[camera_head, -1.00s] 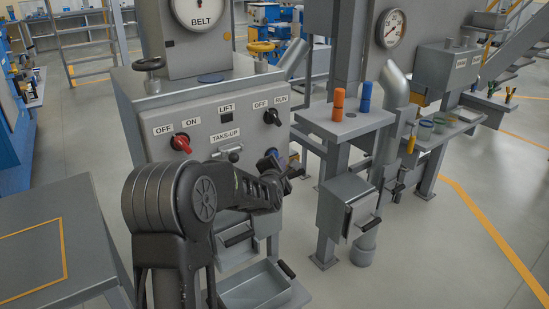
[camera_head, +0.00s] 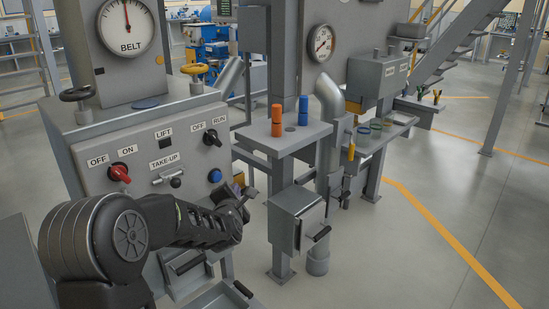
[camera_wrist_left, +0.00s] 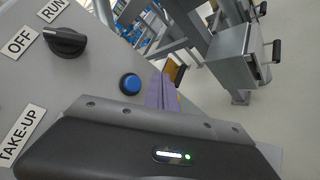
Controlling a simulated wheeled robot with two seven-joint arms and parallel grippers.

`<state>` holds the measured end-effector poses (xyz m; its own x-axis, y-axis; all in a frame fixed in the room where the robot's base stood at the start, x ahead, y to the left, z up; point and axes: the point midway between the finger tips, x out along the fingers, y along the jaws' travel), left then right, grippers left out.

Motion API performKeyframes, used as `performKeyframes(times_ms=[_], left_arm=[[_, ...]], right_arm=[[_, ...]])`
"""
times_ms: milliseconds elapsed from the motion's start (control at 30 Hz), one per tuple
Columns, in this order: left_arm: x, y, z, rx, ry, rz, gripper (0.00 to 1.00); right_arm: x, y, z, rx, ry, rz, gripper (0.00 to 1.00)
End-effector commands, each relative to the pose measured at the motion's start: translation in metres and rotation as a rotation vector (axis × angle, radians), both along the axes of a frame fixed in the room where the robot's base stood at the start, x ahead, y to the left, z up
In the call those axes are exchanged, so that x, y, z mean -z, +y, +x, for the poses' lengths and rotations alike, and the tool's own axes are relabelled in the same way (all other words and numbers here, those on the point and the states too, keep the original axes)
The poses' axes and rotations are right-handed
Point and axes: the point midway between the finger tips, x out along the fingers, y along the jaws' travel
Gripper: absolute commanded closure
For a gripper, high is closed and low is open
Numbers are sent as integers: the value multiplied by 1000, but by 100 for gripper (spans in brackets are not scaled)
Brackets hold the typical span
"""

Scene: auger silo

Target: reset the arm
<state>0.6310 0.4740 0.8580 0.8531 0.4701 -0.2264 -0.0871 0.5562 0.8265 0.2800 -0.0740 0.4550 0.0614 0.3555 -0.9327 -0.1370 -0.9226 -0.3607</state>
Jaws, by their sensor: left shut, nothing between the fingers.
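My left arm comes in from the lower left in the head view, in front of the control panel (camera_head: 150,160). My left gripper (camera_head: 247,190) is shut and empty, to the right of the panel's blue button (camera_head: 215,176) and a little apart from it in the picture. In the left wrist view the blue button (camera_wrist_left: 130,84) and the black OFF/RUN knob (camera_wrist_left: 64,41) show beyond the dark gripper body, which hides much of the lower picture. The panel also has a red-handled OFF/ON switch (camera_head: 119,173) and a TAKE-UP lever (camera_head: 175,182). My right gripper is not in view.
A grey stand (camera_head: 311,134) with orange and blue cylinders is right of the panel. A grey box with a handle (camera_head: 296,217) hangs below it, beside a vertical pipe (camera_head: 331,110). An open tray (camera_head: 215,297) is under my arm. The floor at right is clear.

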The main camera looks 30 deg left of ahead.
Motion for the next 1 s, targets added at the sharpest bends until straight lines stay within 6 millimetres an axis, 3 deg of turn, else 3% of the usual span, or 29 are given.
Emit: performKeyframes(times_ms=[267, 467, 567, 633, 767, 867, 1000], left_arm=[[0, 0, 0, 11, 22, 38, 100], [17, -14, -2, 132, 208, 287, 100], [61, -54, -6, 320, 404, 500, 100], [100, -92, -15, 495, 546, 650, 100], [170, -166, -51, 848, 738, 879, 100], [216, -221, -94, 1129, 824, 1016, 100], [262, -294, -173, 1522, 859, 1140, 100]], right_arm=[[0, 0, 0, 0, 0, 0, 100], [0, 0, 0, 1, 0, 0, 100], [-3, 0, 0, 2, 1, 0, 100], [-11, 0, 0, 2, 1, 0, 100], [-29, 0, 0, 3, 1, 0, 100], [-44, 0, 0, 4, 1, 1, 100], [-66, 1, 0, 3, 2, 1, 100]])
